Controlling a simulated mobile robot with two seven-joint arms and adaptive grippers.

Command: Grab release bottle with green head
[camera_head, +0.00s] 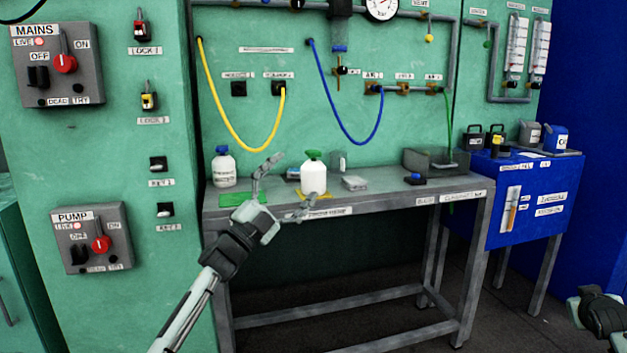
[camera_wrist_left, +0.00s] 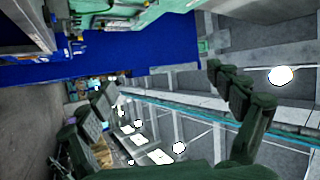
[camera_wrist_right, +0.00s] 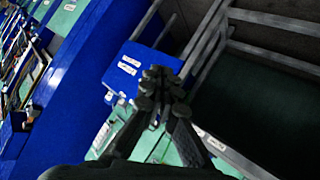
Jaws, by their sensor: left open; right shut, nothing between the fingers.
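The white bottle with the green head (camera_head: 314,178) stands upright near the front edge of the grey bench, left of its middle. My left gripper (camera_head: 294,183) is open just left of this bottle, its fingers spread toward it. I cannot tell whether a finger touches it. The left gripper's open fingers also show in the left wrist view (camera_wrist_left: 158,86), where I cannot make out the bottle. My right gripper is shut and empty in the right wrist view (camera_wrist_right: 160,75), away from the bench top. Part of the right arm's end shows at the head view's lower right edge.
A white bottle with a blue cap (camera_head: 223,168) stands at the grey bench's (camera_head: 380,186) left end, behind a green mat (camera_head: 240,199). A grey block (camera_head: 354,183) lies right of the green-headed bottle. Yellow and blue hoses (camera_head: 345,125) hang behind. A blue table (camera_head: 520,200) stands right.

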